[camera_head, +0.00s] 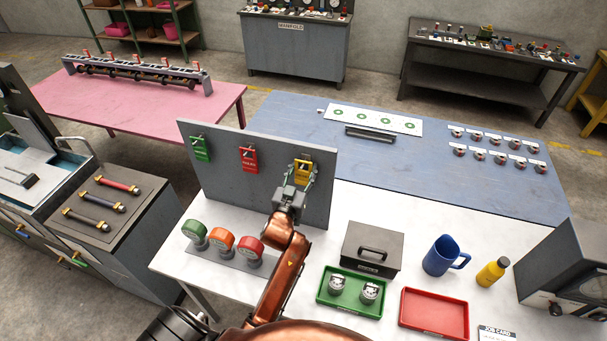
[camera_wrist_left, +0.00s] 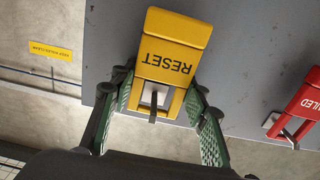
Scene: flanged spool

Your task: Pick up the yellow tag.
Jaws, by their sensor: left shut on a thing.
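The yellow tag (camera_head: 302,171) hangs at the right end of the grey upright board (camera_head: 222,182). In the left wrist view the yellow tag (camera_wrist_left: 170,58) reads RESET, upside down, and a metal hook shows at its slot. My left gripper (camera_head: 297,188) is at the tag in front of the board. Its green-padded fingers (camera_wrist_left: 157,98) stand on both sides of the tag and are shut on its edges. A red tag (camera_head: 248,159) and a green tag (camera_head: 201,148) hang further left on the board. My right gripper is not in view.
Green, orange and red round gauges (camera_head: 222,242) stand below the board. A dark box (camera_head: 372,247), a green tray (camera_head: 322,295) with two metal parts, a red tray (camera_head: 434,293), a blue mug (camera_head: 441,255) and a yellow bottle (camera_head: 492,272) stand to the right.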

